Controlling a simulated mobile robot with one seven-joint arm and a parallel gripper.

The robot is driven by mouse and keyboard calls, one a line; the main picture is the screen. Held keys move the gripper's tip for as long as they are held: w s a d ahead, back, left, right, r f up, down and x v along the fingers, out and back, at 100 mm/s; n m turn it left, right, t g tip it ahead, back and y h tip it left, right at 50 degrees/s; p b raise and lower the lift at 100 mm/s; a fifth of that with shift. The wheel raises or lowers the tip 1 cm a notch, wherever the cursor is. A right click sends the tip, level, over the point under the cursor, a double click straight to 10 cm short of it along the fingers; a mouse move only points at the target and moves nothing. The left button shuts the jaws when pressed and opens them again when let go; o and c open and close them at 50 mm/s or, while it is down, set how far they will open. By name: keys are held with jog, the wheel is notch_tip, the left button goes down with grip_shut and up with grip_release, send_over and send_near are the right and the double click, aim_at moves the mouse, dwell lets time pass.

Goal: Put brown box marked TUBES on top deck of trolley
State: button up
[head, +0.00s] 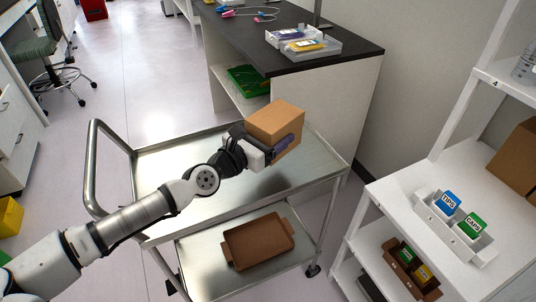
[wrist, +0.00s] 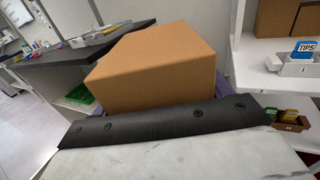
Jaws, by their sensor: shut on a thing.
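A brown box (head: 276,123) is held in my gripper (head: 268,150), over the right part of the trolley's top deck (head: 170,163). No TUBES marking shows on the sides I see. The box fills the middle of the wrist view (wrist: 158,68), in front of the dark gripper edge (wrist: 165,120). My gripper is shut on the box. I cannot tell whether the underside of the box touches the deck. The rest of the top deck is bare metal with a low rim.
A brown tray (head: 258,243) lies on the trolley's lower deck. A dark-topped bench (head: 350,48) stands behind the trolley. A white shelf (head: 400,200) on the right holds a bin (head: 455,240) with TIPS and CAPS boxes, and another brown box (head: 518,160).

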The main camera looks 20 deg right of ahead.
jog(key=shift+f+b, duration=0.4)
jog(key=shift+f, duration=3.4)
jog(key=shift+f+b, duration=0.3)
jog(key=o, duration=1.4)
jog(key=shift+r, duration=0.1)
